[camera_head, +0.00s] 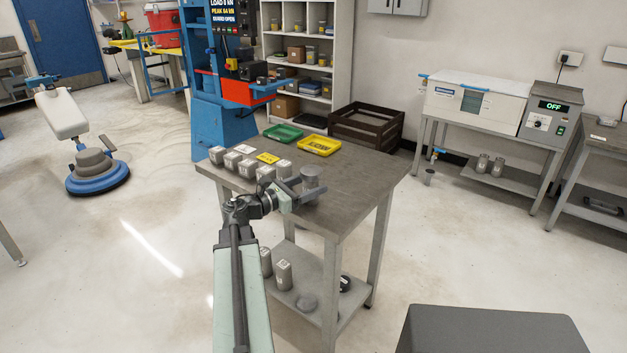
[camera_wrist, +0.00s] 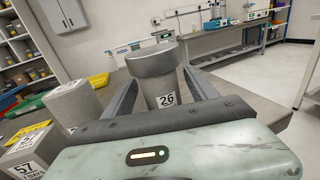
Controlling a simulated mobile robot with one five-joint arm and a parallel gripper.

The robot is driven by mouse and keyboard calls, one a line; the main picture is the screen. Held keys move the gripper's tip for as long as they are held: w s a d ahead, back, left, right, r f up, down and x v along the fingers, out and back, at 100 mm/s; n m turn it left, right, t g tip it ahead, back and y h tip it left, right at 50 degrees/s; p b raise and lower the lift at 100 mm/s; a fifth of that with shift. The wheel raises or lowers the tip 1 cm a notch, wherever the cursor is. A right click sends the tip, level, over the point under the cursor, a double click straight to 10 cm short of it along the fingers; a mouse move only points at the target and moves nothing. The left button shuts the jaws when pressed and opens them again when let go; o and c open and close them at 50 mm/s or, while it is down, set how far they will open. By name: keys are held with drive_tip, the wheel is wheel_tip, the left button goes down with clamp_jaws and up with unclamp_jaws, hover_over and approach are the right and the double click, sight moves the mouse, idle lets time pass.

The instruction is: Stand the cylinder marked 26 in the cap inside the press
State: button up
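The cylinder marked 26 (camera_wrist: 163,92) is grey and upright, its label facing the wrist camera, with a wider round metal piece (camera_wrist: 152,62) on top. It also shows at the table's right front side in the head view (camera_head: 310,180). My gripper (camera_wrist: 160,85) has one finger on each side of the cylinder, close to its sides; I cannot tell whether they press on it. The blue and red press (camera_head: 222,128) stands beyond the table. Its display reads load 0 kN and guard open. The cap inside it is too small to make out.
Other marked specimens (camera_head: 232,160) stand in a row on the table's left side. A green tray (camera_head: 283,132) and a yellow tray (camera_head: 320,146) lie at the back. A dark crate (camera_head: 367,125) sits on the floor beyond. Open floor lies left of the table.

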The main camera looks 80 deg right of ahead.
drive_tip(key=shift+r, duration=0.25)
drive_tip(key=v, duration=1.2)
